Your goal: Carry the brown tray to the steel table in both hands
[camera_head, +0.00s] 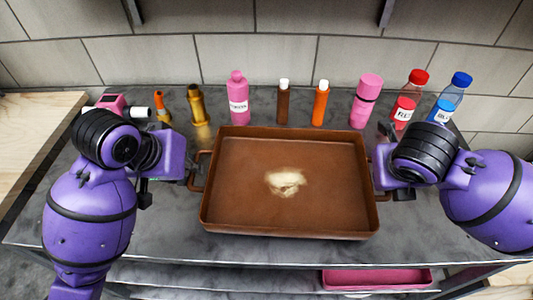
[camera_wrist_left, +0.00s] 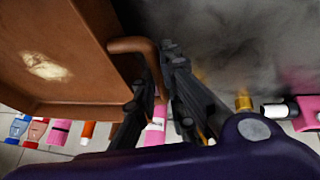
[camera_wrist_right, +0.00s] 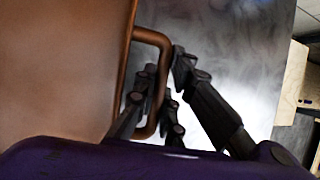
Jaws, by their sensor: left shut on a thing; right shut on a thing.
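The brown tray (camera_head: 230,205), a rectangular pan with a loop handle at each side, is level in the middle of the head view, with a pale patch on its floor. It is over the grey marbled steel table (camera_head: 160,240); I cannot tell whether it touches the top. My left gripper (camera_head: 191,174) is shut on the tray's left handle, which shows between its fingers in the left wrist view (camera_wrist_left: 130,45). My right gripper (camera_head: 383,172) is shut on the right handle, seen in the right wrist view (camera_wrist_right: 155,38). The fingers partly hide both handles.
Along the back stand a pink bottle (camera_head: 238,100), brown (camera_head: 283,103) and orange (camera_head: 320,104) tubes, a pink container (camera_head: 366,100) and red-capped (camera_head: 410,95) and blue-capped (camera_head: 451,97) bottles. Gold (camera_head: 197,105) and orange items stand back left. A pink tray (camera_head: 375,278) lies below the front edge.

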